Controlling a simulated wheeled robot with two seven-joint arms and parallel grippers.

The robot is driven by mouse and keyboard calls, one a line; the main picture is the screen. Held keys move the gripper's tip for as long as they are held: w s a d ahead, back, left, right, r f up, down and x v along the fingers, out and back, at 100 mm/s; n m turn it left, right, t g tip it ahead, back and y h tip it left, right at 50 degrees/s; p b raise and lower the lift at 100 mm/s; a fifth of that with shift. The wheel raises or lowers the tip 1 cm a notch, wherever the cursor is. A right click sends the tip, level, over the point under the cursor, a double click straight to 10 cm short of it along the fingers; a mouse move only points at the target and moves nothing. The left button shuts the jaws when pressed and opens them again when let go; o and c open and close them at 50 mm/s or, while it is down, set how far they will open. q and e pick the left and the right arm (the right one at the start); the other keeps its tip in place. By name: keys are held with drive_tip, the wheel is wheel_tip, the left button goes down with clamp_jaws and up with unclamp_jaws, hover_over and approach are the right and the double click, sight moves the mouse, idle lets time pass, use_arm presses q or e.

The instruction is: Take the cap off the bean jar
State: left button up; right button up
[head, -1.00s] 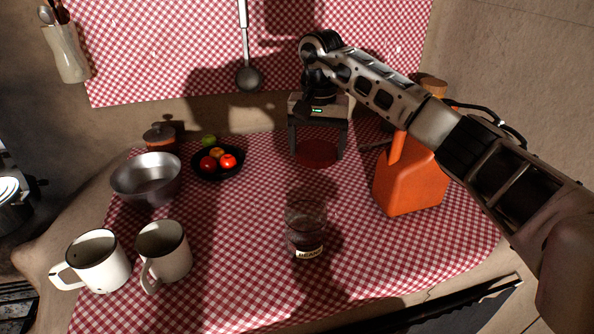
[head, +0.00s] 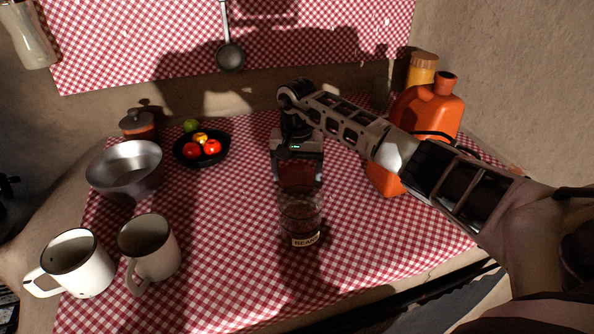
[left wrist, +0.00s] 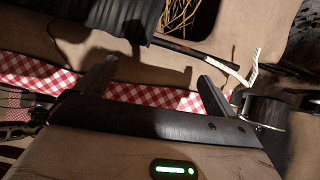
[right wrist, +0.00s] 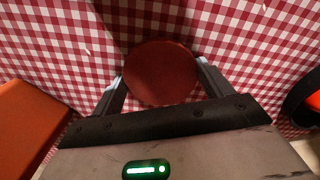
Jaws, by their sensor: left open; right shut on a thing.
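The bean jar (head: 302,222) is clear glass with a "BEANS" label and stands upright on the checked cloth. Its top looks uncovered in the head view. My right gripper (head: 298,180) is just behind and above the jar's rim in that view, shut on a round, dark red cap. The cap (right wrist: 161,73) sits flat between the fingertips in the right wrist view, with cloth around it. I cannot tell the exact gap between cap and jar. My left gripper (left wrist: 155,85) is open and empty, away from the jar and outside the head view.
Two enamel mugs (head: 150,255) stand at the left, with a metal bowl (head: 108,178) behind them. A dark fruit bowl (head: 180,158) and a lidded pot (head: 137,125) are at the back. An orange jug (head: 445,108) stands right, behind my right arm. The cloth's front middle is clear.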

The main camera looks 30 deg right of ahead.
drive_tip(key=shift+f, duration=0.15)
drive_tip(key=shift+f, duration=0.15)
drive_tip(key=o, duration=1.1)
drive_tip(key=shift+r, duration=0.6)
wheel_tip(320, 180, up, 11)
drive_tip(key=shift+r+b, duration=0.1)
drive_tip(key=shift+b, duration=0.2)
